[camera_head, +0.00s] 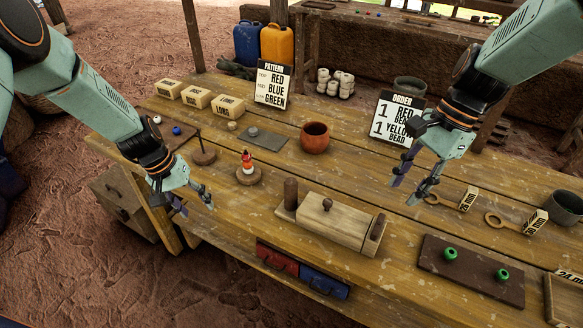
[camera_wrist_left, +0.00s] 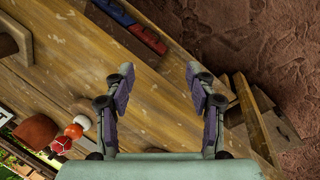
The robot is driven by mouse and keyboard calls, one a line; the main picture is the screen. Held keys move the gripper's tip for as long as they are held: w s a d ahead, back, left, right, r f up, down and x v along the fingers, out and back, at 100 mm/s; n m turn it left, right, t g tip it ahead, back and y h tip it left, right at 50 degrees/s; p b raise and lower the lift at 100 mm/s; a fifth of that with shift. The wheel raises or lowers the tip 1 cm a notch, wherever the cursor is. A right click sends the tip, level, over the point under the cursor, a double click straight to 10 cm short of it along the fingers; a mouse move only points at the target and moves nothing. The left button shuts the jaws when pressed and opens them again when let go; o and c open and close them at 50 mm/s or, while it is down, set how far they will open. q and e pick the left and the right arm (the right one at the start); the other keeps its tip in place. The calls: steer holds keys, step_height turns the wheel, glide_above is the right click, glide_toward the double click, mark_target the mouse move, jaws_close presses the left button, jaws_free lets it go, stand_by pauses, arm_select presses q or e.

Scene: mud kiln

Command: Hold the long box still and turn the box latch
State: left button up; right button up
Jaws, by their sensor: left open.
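The long box (camera_head: 338,222) is a pale wooden block with a small brown knob (camera_head: 327,204) on top, near the middle of the table. A dark upright cylinder (camera_head: 291,193) stands at its left end and a brown upright piece (camera_head: 377,229) at its right end. I cannot tell which part is the latch. My left gripper (camera_head: 193,205) is open and empty, left of the box over the table's front edge. It also shows open in the left wrist view (camera_wrist_left: 160,75). My right gripper (camera_head: 410,188) is open and empty, above the table right of the box.
A clay pot (camera_head: 315,138) stands behind. A dark tray (camera_head: 472,278) with green beads lies at front right.

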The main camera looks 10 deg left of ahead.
arm_select(q)
steer(key=shift+n+y, duration=0.3)
steer(key=shift+n, duration=0.6)
steer(key=w+d+r, duration=0.6)
steer(key=shift+d+r, duration=0.1)
steer(key=shift+d, duration=0.05)
steer(key=w+d+r+n, duration=0.2)
steer(key=w+d+r, duration=0.1)
steer(key=d+r, duration=0.45)
steer(key=n+y, duration=0.2)
steer(key=y, duration=0.1)
glide_above(290, 193)
steer(key=w, duration=0.2)
steer(key=shift+w+a+f+g, duration=0.1)
steer(key=shift+a+f+g, duration=0.1)
steer(key=shift+f, duration=0.25)
steer(key=shift+w+a+f+g, duration=0.1)
steer(key=shift+a+f, duration=0.1)
steer(key=shift+f, duration=0.25)
steer(key=shift+s+d+f, duration=0.15)
steer(key=shift+s+d, duration=0.2)
steer(key=shift+s, duration=0.05)
steer(key=shift+s+f, duration=0.1)
steer(key=shift+f, duration=3.65)
steer(key=shift+w, duration=0.2)
steer(key=shift+c, duration=0.4)
steer(key=shift+s, duration=0.1)
jaws_close()
